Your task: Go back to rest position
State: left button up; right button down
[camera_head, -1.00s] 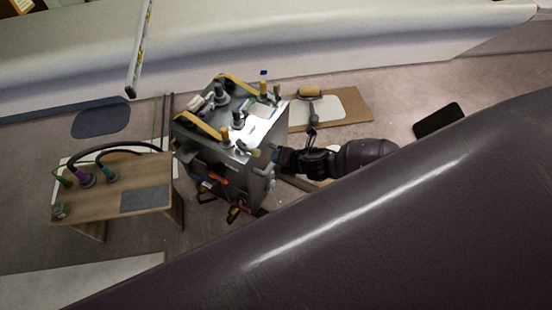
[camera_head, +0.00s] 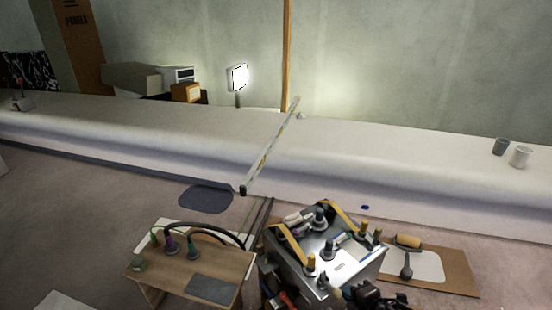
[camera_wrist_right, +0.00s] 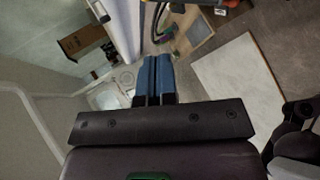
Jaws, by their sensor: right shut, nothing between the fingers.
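My right gripper (camera_head: 340,294) is partly in view at the bottom edge of the head view, by the front right corner of a metal box-shaped cart. The dark wrist behind it is cut off by the frame. In the right wrist view its two blue fingers (camera_wrist_right: 155,78) are together, with nothing held between them. My left gripper is in neither view.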

jog(key=s+a+r+m+t, duration=0.2)
jog(key=s+r+m, duration=0.4)
jog(key=m, duration=0.8)
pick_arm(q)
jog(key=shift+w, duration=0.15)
pick_arm(e)
jog(key=s+d+f+m+h, duration=0.2)
jog(key=s+d+m, duration=0.1)
jog(key=s, duration=0.4)
jog(key=s+d+f+m+g+h, duration=0.1)
jog(key=s+d+f+m+h, duration=0.2)
jog(key=s+d, duration=0.3)
jog(key=s+m, duration=0.1)
jog(key=s, duration=0.1)
jog(key=shift+s+d+f, duration=0.2)
jog(key=shift+s+d, duration=0.1)
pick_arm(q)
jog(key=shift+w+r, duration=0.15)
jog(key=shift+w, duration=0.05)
